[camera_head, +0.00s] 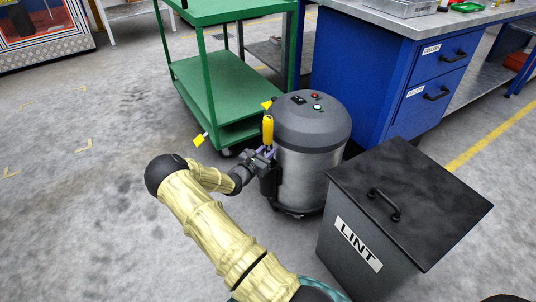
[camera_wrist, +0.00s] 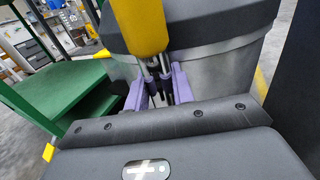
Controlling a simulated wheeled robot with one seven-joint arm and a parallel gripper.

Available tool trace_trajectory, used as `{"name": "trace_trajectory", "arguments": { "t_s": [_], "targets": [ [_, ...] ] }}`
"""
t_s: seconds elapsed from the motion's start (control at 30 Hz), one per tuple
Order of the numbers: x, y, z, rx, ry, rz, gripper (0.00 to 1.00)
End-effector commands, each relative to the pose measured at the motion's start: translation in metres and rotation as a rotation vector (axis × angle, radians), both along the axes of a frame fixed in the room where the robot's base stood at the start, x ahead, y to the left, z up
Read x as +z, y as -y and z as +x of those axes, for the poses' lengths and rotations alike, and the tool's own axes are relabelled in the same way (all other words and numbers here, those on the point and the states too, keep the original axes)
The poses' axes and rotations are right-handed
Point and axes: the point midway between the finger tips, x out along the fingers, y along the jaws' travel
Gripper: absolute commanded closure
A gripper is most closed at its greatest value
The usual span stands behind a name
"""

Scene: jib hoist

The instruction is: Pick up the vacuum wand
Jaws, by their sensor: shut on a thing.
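The vacuum wand (camera_head: 268,130) has a yellow grip and stands upright against the left side of the vacuum. In the wrist view its yellow grip (camera_wrist: 142,25) is at the top, with metal tube below it. My gripper (camera_head: 266,153) is at the wand just below the yellow grip. Its purple fingers (camera_wrist: 158,88) are shut on the wand's metal part. The vacuum (camera_head: 312,165) has a dark domed lid with small buttons and a silver drum. The wand's lower end is hidden behind my gripper.
A black bin marked LINT (camera_head: 335,262) stands right of the vacuum. A green cart (camera_head: 215,85) is behind and left. A blue workbench with drawers (camera_head: 375,75) stands behind. The floor (camera_head: 80,200) at left is clear.

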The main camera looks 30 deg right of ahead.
Motion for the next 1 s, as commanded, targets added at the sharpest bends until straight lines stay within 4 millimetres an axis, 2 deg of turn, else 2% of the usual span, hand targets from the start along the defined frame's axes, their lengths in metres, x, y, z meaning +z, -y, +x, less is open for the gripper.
{"name": "trace_trajectory", "arguments": {
  "t_s": [0.03,0.2,0.4,0.57,0.6,0.77,1.0],
  "targets": [
    [0.021,0.0,0.001,0.001,0.004,-0.003,1.0],
    [0.069,0.0,0.0,-0.001,0.004,-0.002,1.0],
    [0.116,0.0,0.0,0.0,0.003,-0.002,1.0],
    [0.146,0.0,0.0,-0.001,0.003,-0.002,1.0],
    [0.151,-0.002,0.0,0.0,0.002,-0.002,1.0],
    [0.147,-0.036,-0.011,0.003,-0.002,-0.002,1.0],
    [0.148,-0.095,-0.032,0.005,-0.002,-0.002,1.0]
  ]
}}
